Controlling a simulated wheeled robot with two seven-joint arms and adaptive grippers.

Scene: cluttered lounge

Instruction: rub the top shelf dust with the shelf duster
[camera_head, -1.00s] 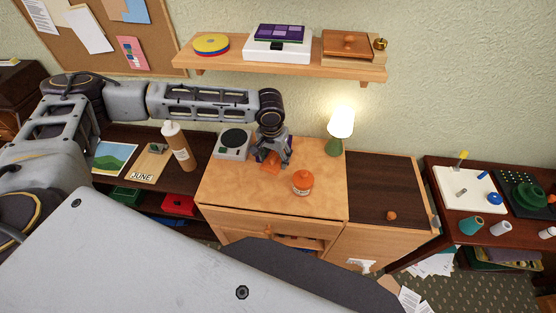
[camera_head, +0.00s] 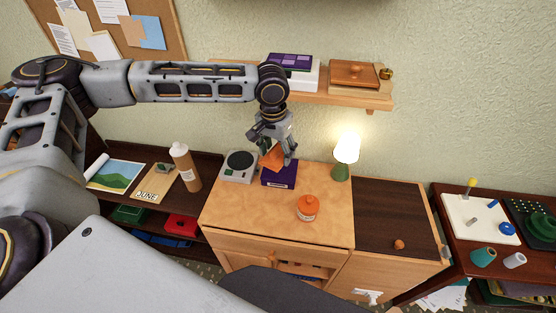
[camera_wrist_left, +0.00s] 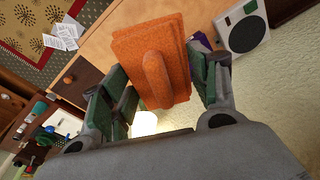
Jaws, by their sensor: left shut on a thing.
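The shelf duster, an orange block with a ridge-like handle (camera_wrist_left: 160,65), is between the green-padded fingers of my left gripper (camera_head: 277,155). The gripper is shut on it. The duster also shows in the head view (camera_head: 271,159), raised just above a purple box on the wooden cabinet. The top shelf (camera_head: 345,99) is on the wall, above and behind the gripper. My left forearm hides its left part. I cannot make out any dust on it. My right gripper is not in view.
On the shelf are a white box with a purple top (camera_head: 303,74), a wooden box (camera_head: 354,74) and a brass piece (camera_head: 386,74).

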